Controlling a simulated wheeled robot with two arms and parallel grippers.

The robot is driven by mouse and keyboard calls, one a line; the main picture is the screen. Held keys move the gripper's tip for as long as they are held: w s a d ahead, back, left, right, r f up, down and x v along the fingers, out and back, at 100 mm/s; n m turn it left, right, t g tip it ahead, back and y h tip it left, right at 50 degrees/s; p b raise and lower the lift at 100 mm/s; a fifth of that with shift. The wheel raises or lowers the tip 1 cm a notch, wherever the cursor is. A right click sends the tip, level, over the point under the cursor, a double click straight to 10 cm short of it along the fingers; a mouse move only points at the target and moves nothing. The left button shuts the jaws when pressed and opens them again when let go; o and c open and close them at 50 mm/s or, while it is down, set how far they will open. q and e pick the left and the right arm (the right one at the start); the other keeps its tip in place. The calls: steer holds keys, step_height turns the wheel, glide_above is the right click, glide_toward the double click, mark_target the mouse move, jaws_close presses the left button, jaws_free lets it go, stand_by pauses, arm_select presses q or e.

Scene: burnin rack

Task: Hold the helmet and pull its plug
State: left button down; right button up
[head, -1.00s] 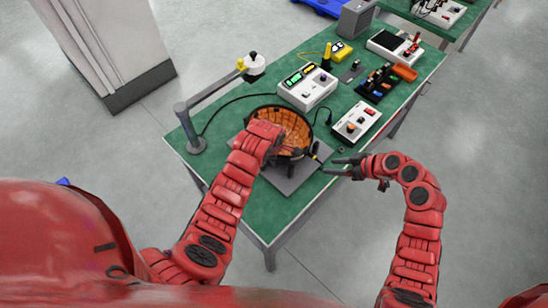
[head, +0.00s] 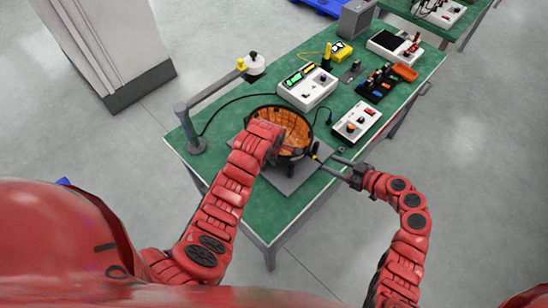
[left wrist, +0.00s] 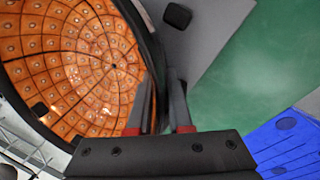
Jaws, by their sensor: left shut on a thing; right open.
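The helmet (head: 292,117) lies with its orange tiled inside facing up and a black rim, on a grey plate (head: 290,184) near the table's front corner. My left gripper (head: 274,152) is shut on the helmet's near rim; its fingers partly hide that side. In the left wrist view the fingers (left wrist: 163,105) straddle the black rim beside the orange inside (left wrist: 72,62). A small dark plug with a yellow mark (head: 315,150) shows at the helmet's right side. My right gripper (head: 331,163) is open, its fingertips close to the plug; contact cannot be told.
The green table (head: 225,185) carries a lit instrument box (head: 307,88), a white box with knobs (head: 356,121) and a dark rack (head: 378,83). A grey post with an arm (head: 194,143) stands at the left corner. Black cables cross the table near the helmet.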

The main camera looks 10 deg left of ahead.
mark_target(315, 157)
steer(key=shift+x, duration=3.95)
steer(key=shift+c, duration=0.3)
jaws_close()
steer(key=shift+d, duration=0.15)
steer(key=shift+s+d, duration=0.5)
steer(key=shift+d, duration=0.3)
steer(key=shift+s+d, duration=0.55)
steer(key=shift+d, duration=0.25)
steer(key=shift+s+d, duration=0.5)
steer(key=shift+d, duration=0.3)
